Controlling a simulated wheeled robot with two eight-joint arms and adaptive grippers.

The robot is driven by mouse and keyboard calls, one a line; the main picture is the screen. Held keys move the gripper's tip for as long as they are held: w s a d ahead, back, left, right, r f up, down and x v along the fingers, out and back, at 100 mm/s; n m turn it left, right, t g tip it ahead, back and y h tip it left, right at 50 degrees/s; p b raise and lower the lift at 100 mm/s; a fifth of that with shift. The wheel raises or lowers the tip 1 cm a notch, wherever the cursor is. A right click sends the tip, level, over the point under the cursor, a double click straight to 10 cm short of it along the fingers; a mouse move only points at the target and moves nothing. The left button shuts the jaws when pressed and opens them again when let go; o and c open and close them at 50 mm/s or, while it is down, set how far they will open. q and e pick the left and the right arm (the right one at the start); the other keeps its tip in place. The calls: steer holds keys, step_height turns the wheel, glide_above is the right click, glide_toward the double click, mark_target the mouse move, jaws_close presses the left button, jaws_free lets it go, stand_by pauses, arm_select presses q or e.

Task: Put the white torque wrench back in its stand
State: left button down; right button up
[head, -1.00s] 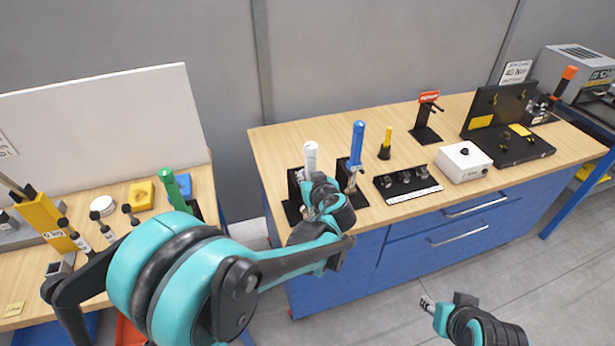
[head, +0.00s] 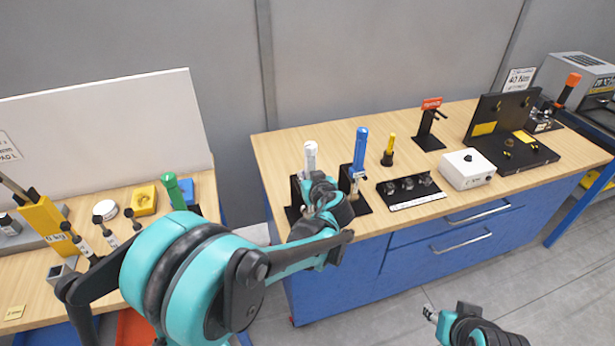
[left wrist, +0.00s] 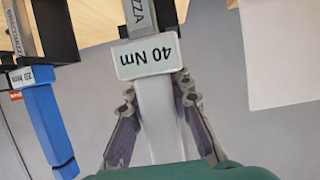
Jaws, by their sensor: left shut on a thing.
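The white torque wrench (head: 310,158) stands about upright at the left front of the wooden bench, by its black stand (head: 295,191). In the left wrist view the wrench's white handle (left wrist: 158,115) carries a 40 Nm label, and its grey shaft runs up past a black bracket edge. My left gripper (left wrist: 158,105) is shut on the white handle, a finger on each side. In the head view my arm hides the lower wrench and part of the stand, so I cannot tell how it is seated. My right gripper (head: 431,313) is low in front of the bench, too small to read.
A blue torque wrench (head: 360,148) stands in its own black stand just right, labelled 20 Nm in the left wrist view (left wrist: 45,120). A black socket tray (head: 410,189), a white box (head: 467,168) and a yellow-handled tool (head: 389,148) stand further right.

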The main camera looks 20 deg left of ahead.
arm_select(q)
steer(key=shift+w+a, duration=0.65)
steer(key=shift+w, duration=0.3)
steer(key=shift+w+a, duration=0.6)
steer(key=shift+w, duration=0.3)
steer(key=shift+f+b, duration=0.7)
steer(key=shift+b, duration=0.1)
stand_by(1.2)
steer(key=c, duration=1.3)
jaws_free()
steer(key=v, duration=1.2)
steer(key=s+f+m+g+h, duration=0.2)
steer(key=s+f+m+h, duration=0.1)
steer(key=s, duration=0.9)
steer(key=s+f+m+g+h, duration=0.2)
steer(key=s+f+m+h, duration=0.1)
steer(key=s, duration=0.9)
steer(key=shift+s+a+f+m+h, duration=0.35)
steer(key=shift+f+h, duration=0.25)
steer(key=shift+f, duration=0.2)
